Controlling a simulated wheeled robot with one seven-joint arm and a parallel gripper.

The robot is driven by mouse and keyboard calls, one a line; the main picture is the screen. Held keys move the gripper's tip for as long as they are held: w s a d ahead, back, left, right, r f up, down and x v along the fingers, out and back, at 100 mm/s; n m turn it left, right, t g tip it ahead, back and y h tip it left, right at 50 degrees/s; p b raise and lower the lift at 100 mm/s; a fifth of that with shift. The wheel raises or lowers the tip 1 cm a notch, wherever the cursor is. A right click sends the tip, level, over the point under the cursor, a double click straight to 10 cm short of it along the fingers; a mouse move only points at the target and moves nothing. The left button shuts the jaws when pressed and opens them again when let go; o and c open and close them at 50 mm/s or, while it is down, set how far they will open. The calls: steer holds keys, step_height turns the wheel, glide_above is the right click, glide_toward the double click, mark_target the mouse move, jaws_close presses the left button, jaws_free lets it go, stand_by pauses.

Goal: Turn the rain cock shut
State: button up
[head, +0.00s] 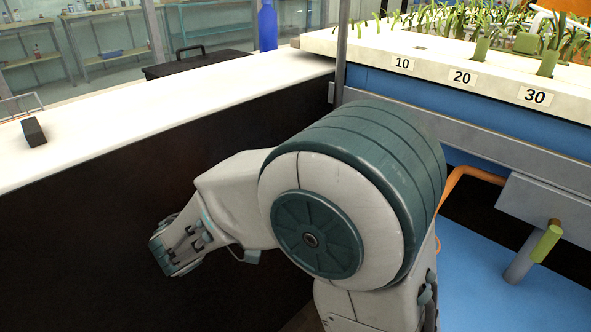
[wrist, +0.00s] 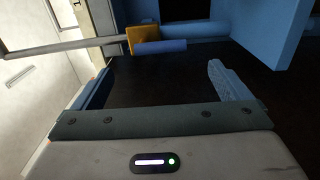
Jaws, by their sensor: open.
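In the wrist view a pipe (wrist: 62,45) runs across the top, with a yellow-orange valve body (wrist: 141,39) on it. A blue lever (wrist: 160,47) at this body lies roughly along the pipe. In the head view a green handle (head: 547,243) sits on a grey pipe stub at the right. I cannot tell by any label which one is the rain cock. My gripper (wrist: 160,85) is open and empty, its fingers apart below the blue lever and not touching it. In the head view my gripper (head: 172,252) is at lower left, partly hidden by its own housing.
A white-topped counter (head: 130,110) with a dark front stands at the left, close to my gripper. The flume bench (head: 425,66) with numbered marks and green plants is at the upper right. An orange hose (head: 460,175) runs under it. A blue bottle (head: 267,27) stands behind.

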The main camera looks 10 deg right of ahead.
steer(key=shift+v, duration=1.55)
steer(key=shift+d+r, duration=0.1)
steer(key=shift+d, duration=0.05)
steer(key=s+d+r+m+g+y+p, duration=0.25)
steer(key=s+d+r+g+p, duration=0.25)
steer(key=d+p, duration=0.35)
steer(key=s+d+r+m+g+y+p, duration=0.25)
steer(key=s+d+r+g+p, duration=0.2)
steer(key=d+p, duration=0.35)
steer(key=s+a+r+m+y+p, duration=0.1)
steer(key=s+r+y+p, duration=0.1)
steer(key=r+y+p, duration=0.2)
steer(key=s+a+r+m+t+y+p, duration=0.1)
steer(key=r+y+p, duration=0.4)
steer(key=r+p, duration=0.5)
steer(key=shift+s+a+m+p, duration=0.35)
steer(key=shift+s+p, duration=0.2)
steer(key=shift+p, duration=0.45)
steer(key=shift+r, duration=0.1)
